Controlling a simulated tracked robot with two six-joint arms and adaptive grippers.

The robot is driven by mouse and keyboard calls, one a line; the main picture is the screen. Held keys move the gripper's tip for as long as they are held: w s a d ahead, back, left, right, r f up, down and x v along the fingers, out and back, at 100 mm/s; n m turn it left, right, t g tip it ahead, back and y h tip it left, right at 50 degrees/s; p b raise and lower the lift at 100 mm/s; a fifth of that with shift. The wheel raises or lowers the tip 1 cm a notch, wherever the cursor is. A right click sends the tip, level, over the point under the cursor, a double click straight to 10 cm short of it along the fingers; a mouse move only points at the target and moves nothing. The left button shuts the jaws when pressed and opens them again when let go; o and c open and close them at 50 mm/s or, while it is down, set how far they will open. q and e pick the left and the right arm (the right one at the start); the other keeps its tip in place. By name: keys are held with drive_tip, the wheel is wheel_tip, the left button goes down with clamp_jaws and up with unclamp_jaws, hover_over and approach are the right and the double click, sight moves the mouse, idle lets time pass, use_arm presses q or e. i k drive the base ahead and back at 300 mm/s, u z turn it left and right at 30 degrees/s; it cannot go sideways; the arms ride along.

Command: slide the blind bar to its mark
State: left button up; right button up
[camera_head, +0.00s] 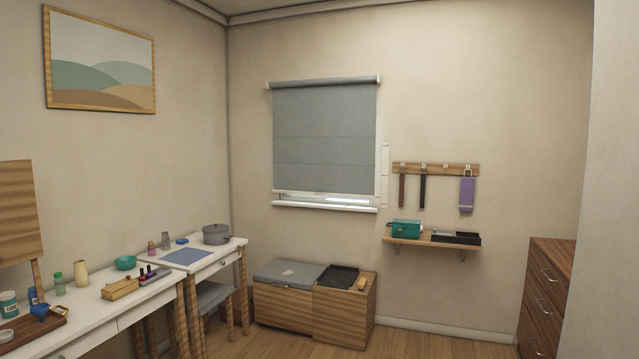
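The grey roller blind (325,135) hangs over the window on the far wall, lowered most of the way. Its pale bottom bar (320,193) sits a little above the white sill (325,207), with a narrow bright gap of window between them. A thin white upright strip (385,175) is on the wall just right of the window; I cannot make out a mark on it. Neither of my grippers is in view.
Below the window stand a wooden bench box with a grey lid (290,273) and a wooden crate (345,312). A wall shelf (432,241) and hook rail (435,169) are to the right. White tables (150,293) line the left; a drawer chest (545,300) stands right.

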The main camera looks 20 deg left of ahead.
sight(305, 178)
drive_tip(key=u, duration=0.35)
drive_tip(key=i, duration=1.1)
drive_tip(key=u, duration=0.8)
drive_tip(key=i, duration=1.5)
drive_tip(key=u, duration=0.25)
drive_tip(key=i, duration=1.65)
drive_tip(key=z, duration=0.8)
drive_tip(key=i, duration=1.4)
drive_tip(key=z, duration=0.6)
drive_tip(key=i, duration=0.4)
drive_tip(key=z, duration=0.2)
drive_tip(key=k, duration=0.95)
